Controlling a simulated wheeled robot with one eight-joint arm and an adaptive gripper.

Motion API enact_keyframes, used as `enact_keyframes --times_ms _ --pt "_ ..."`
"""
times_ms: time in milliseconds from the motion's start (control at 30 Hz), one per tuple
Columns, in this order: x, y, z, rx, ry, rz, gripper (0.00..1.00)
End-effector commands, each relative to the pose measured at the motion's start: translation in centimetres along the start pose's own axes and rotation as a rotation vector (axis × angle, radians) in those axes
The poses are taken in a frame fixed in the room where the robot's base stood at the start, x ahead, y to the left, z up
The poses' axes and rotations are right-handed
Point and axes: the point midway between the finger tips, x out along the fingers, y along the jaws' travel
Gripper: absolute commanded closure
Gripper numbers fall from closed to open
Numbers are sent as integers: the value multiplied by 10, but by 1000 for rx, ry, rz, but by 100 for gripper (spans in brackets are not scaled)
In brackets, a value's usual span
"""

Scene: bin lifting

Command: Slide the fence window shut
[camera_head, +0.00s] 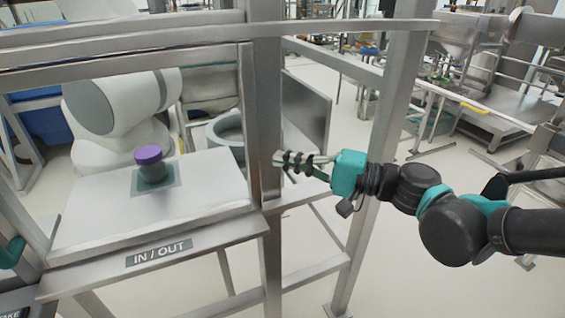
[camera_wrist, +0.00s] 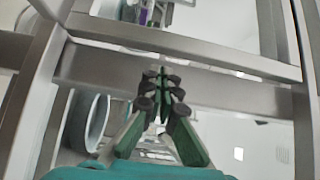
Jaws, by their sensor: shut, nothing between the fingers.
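The fence window is a grey metal frame whose right upright (camera_head: 247,115) stands against a thick fence post (camera_head: 266,100) in the head view. Its opening lies above the IN/OUT shelf, and I can see the far side through it. I cannot tell how far the sliding part stands open. My gripper (camera_head: 281,160) is just right of the post, fingers pointing left towards it. In the wrist view, my gripper (camera_wrist: 163,76) is shut and empty, with its tips in front of a grey metal bar (camera_wrist: 215,88). I cannot tell whether the tips touch metal.
A purple-topped container (camera_head: 150,163) stands on a white table (camera_head: 95,218) behind the opening. The IN/OUT shelf (camera_head: 215,233) juts out below. A white robot arm (camera_head: 115,105) is beyond the fence. Another fence post (camera_head: 385,110) rises behind my gripper.

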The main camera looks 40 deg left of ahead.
Motion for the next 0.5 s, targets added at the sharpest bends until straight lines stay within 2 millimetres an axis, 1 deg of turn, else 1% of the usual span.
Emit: enact_keyframes --times_ms 33,67,100,300,500 --pt "-3 0 -7 0 5 0 100" --pt "-9 0 -9 0 7 -1 100" --pt "-19 0 -8 0 7 -1 100" --pt "-58 0 -7 0 8 0 100" --pt "-87 0 -7 0 8 0 100"
